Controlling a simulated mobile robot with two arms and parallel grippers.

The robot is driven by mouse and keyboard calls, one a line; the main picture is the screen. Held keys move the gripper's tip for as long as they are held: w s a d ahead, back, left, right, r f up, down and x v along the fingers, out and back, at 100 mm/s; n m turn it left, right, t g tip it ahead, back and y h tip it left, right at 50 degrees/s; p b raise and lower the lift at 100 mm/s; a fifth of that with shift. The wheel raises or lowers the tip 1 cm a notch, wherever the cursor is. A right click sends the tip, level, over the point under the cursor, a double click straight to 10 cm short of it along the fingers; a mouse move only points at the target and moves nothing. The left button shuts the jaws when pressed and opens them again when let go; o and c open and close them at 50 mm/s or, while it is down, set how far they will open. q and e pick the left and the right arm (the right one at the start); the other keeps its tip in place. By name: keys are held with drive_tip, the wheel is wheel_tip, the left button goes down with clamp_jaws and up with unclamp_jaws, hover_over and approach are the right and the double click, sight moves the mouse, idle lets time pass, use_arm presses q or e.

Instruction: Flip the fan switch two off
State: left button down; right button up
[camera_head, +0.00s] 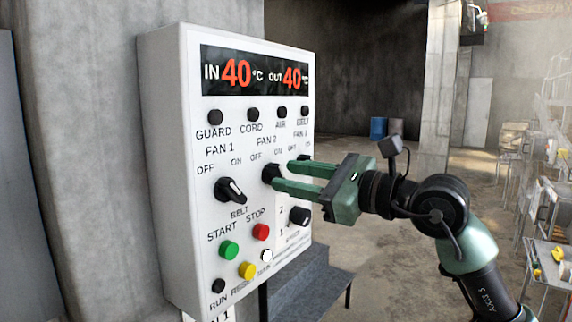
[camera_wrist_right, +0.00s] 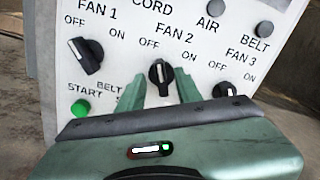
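The white control panel (camera_head: 165,150) carries the FAN 2 switch, a black rotary knob (camera_head: 270,173). In the right wrist view the FAN 2 knob (camera_wrist_right: 160,72) has a pale mark standing about upright, between its OFF and ON labels. My right gripper (camera_head: 290,175) has green fingers pointing at this knob. In the right wrist view its fingertips (camera_wrist_right: 159,92) stand apart, one on each side of the knob's lower part. The gripper is open; I cannot tell whether a finger touches the knob. My left gripper is not in view.
The FAN 1 knob (camera_head: 230,190) is left of FAN 2, and the FAN 3 knob (camera_wrist_right: 225,90) is right of it. Green (camera_head: 229,250), red (camera_head: 261,232) and yellow (camera_head: 247,270) buttons sit below. Grey steps (camera_head: 310,285) stand behind the panel.

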drive_tip(key=shift+w+a, duration=0.5)
drive_tip(key=shift+a, duration=0.05)
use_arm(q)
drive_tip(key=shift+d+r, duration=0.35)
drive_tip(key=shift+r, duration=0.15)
use_arm(e)
drive_tip(key=shift+w+a, duration=0.1)
drive_tip(key=shift+a, duration=0.15)
clamp_jaws()
drive_tip(key=n+b, duration=0.2)
drive_tip(key=b, duration=0.1)
drive_tip(key=shift+f+n, duration=0.1)
drive_tip(key=shift+n, duration=0.3)
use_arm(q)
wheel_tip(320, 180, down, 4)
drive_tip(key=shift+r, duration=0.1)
use_arm(e)
unclamp_jaws()
